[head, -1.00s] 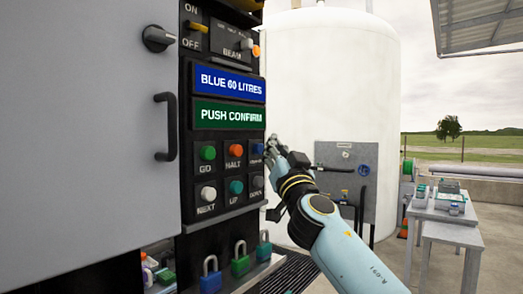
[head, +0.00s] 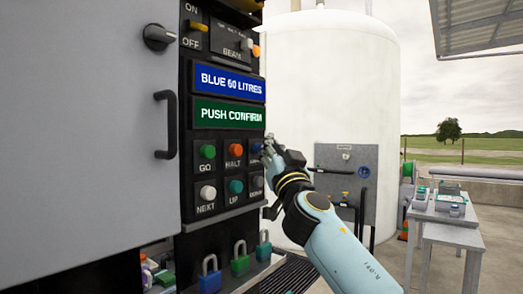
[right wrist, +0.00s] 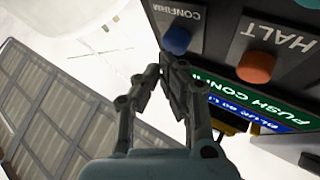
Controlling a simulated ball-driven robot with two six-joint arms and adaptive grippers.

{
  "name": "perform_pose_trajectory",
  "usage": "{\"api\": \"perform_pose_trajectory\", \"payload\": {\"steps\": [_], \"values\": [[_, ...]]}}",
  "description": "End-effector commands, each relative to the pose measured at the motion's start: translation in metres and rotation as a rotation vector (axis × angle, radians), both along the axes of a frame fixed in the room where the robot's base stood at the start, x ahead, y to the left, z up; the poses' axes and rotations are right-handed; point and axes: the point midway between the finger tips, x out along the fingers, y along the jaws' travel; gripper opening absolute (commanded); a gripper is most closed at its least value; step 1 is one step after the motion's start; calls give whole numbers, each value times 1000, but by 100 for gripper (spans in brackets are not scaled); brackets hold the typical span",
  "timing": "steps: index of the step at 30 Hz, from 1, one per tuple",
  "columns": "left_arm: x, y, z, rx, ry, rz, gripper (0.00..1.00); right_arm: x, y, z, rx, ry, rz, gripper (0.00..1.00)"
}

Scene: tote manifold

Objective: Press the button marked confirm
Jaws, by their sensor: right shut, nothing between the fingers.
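The confirm button is a blue round knob (right wrist: 177,40) under a CONFIRM label in the right wrist view. In the head view the blue button (head: 257,148) shows at the panel's right edge, partly hidden by my right gripper. My right gripper (head: 268,148) is shut and empty, at the panel's right side. In the right wrist view its fingertips (right wrist: 167,68) are close to the blue knob, with a small gap in the picture; contact is not visible. The green display (head: 228,114) reads PUSH CONFIRM. My left gripper is not in view.
An orange HALT button (head: 235,149) sits just left of the blue one, with green GO (head: 207,151), white NEXT (head: 208,192) and teal UP (head: 236,186) around it. A white tank (head: 335,90) stands behind.

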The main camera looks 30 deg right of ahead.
Motion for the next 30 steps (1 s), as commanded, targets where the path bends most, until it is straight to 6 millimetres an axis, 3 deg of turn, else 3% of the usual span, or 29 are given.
{"api": "perform_pose_trajectory", "payload": {"steps": [30], "values": [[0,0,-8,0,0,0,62,11,5,-1,0,0,0,0]]}}
